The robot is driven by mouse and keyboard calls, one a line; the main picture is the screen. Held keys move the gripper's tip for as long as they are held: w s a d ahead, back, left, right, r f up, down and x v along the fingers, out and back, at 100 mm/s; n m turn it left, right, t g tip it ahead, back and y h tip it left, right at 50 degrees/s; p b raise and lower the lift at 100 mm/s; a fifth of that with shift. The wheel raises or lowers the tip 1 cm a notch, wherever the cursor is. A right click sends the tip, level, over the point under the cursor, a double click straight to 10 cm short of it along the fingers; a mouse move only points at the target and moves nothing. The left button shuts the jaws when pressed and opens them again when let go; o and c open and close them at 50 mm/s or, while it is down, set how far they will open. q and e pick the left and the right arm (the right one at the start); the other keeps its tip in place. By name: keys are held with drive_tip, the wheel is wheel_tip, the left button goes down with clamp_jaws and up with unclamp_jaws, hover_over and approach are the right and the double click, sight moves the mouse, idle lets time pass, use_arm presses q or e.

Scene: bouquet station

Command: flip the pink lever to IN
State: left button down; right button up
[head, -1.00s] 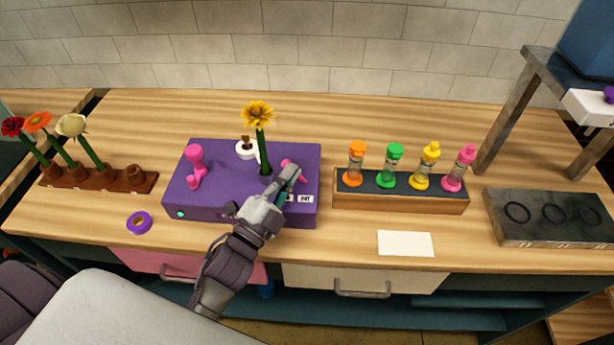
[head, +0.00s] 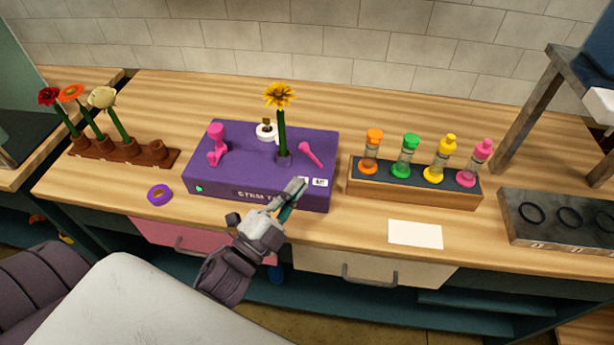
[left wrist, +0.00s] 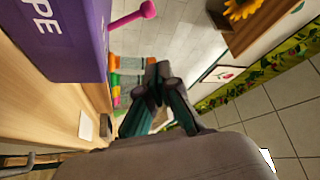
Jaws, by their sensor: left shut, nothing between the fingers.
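The purple box (head: 240,165) stands on the wooden table, with a small pink lever (head: 311,154) on the right part of its top. The lever's ball end points up and left; it also shows in the left wrist view (left wrist: 147,9). Small white labels (head: 320,182) are on the box's front right. A bigger pink piece (head: 216,144) stands on the box's left. A yellow flower (head: 280,96) stands upright in the box, left of the lever. My left gripper (head: 297,187) is shut and empty, in front of the box's front right edge, apart from the lever. My right gripper is not in view.
A wooden rack (head: 420,193) with several coloured-cap vials stands right of the box. A brown flower holder (head: 165,163) and a purple tape roll (head: 159,195) lie left. A white card (head: 415,234) lies at the front right.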

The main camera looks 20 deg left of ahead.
use_arm(q)
drive_tip(key=v, duration=0.3)
drive_tip(key=shift+s+d+b, duration=0.35)
drive_tip(key=shift+b, duration=0.05)
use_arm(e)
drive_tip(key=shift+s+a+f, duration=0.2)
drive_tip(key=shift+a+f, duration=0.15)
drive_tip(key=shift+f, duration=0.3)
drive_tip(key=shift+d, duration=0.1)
use_arm(q)
drive_tip(key=shift+f, duration=0.1)
